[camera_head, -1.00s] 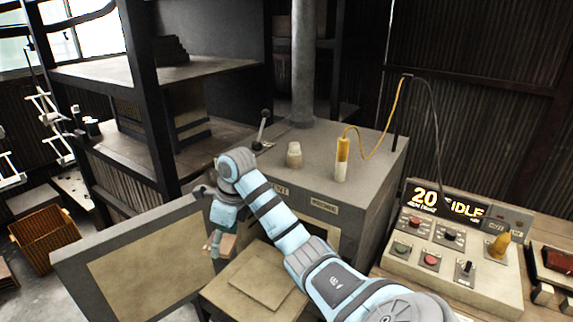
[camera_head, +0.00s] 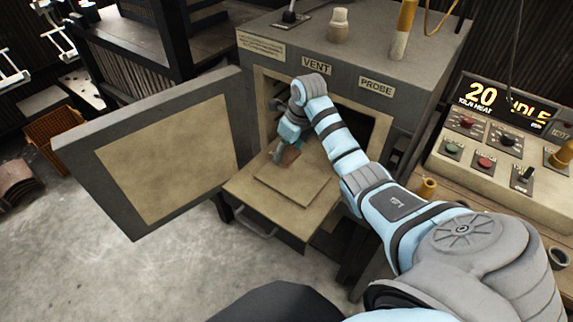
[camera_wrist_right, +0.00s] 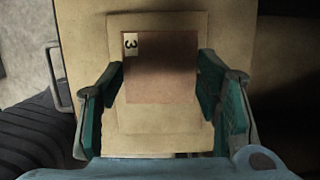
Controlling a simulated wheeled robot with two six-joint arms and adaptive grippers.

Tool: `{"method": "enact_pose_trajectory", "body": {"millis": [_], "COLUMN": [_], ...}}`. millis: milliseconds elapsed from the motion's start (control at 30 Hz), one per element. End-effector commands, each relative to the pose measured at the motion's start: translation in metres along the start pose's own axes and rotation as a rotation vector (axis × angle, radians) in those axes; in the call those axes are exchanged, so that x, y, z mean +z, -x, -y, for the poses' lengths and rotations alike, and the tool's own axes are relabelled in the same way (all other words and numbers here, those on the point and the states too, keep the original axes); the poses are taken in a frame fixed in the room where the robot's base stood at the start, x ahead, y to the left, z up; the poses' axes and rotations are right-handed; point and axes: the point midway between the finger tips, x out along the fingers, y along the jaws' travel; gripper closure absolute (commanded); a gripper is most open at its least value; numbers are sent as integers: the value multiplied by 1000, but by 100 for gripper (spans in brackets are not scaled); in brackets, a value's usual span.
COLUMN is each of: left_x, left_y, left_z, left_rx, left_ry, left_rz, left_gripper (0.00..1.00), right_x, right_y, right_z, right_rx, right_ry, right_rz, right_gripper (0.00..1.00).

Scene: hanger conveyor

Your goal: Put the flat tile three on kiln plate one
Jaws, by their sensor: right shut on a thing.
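The flat tile three (camera_wrist_right: 160,68) is a thin reddish-brown square with a white label reading 3. My right gripper (camera_wrist_right: 160,82) is shut on it, one finger at each side edge. In the head view the tile (camera_head: 291,156) shows as a small brown patch under the right gripper (camera_head: 285,147). Below it lies a pale square plate (camera_head: 290,187) on the kiln's pulled-out shelf (camera_head: 241,186); no number on it is readable. The tile appears just above the plate's far left part; the exact gap cannot be told. My left gripper is not in view.
The kiln door (camera_head: 150,160) stands open at the left. The kiln body (camera_head: 340,55) rises behind the shelf, its mouth dark behind my arm. A control panel (camera_head: 500,150) stands at the right.

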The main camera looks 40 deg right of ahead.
Motion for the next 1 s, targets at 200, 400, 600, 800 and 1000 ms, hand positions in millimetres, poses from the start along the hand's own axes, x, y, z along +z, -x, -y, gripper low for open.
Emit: {"method": "enact_pose_trajectory", "body": {"millis": [200,400,600,800,1000], "left_x": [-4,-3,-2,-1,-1], "left_y": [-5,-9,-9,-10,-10], "left_z": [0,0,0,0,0], "left_rx": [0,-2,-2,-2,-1], "left_ry": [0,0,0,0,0], "left_rz": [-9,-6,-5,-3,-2], "left_gripper": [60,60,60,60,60], "right_x": [-10,-15,-15,-15,-15], "right_y": [-37,-61,-60,-62,-62], "right_z": [-1,-2,-2,-2,-2], "right_rx": [1,0,0,0,0], "right_ry": [2,4,4,4,4], "right_rz": [-1,2,2,2,2], "right_gripper": [78,78,78,23,22]}}
